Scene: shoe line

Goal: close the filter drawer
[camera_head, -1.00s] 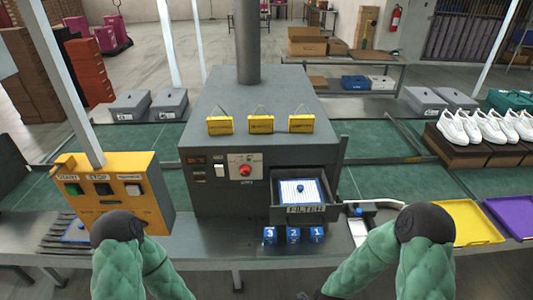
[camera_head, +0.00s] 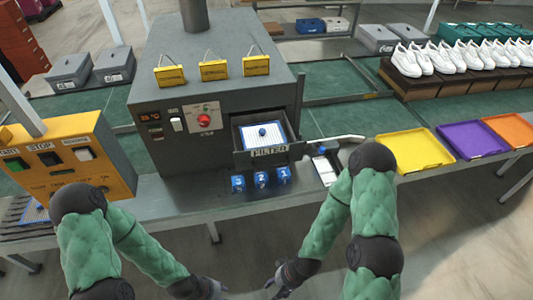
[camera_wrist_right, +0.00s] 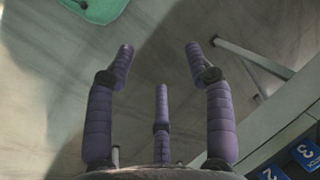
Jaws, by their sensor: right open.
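The filter drawer (camera_head: 268,152) is pulled out from the lower right of the grey machine (camera_head: 165,100). Its front carries a FILTER label. A white ribbed filter with a blue knob (camera_head: 262,132) lies inside it. My right gripper (camera_head: 276,284) is below the drawer in the head view, in front of the bench edge and apart from the drawer. In the right wrist view its fingers (camera_wrist_right: 160,55) are spread with nothing between them. My left gripper (camera_head: 214,290) is at the bottom edge of the head view; its finger opening does not show clearly.
Blue numbered blocks (camera_head: 261,180) stand on the bench just below the drawer. A small white-and-blue item (camera_head: 324,168) lies right of it. Yellow (camera_head: 415,150) and purple (camera_head: 474,141) trays are farther right. A yellow button box (camera_head: 68,160) stands at left. The floor before the bench is clear.

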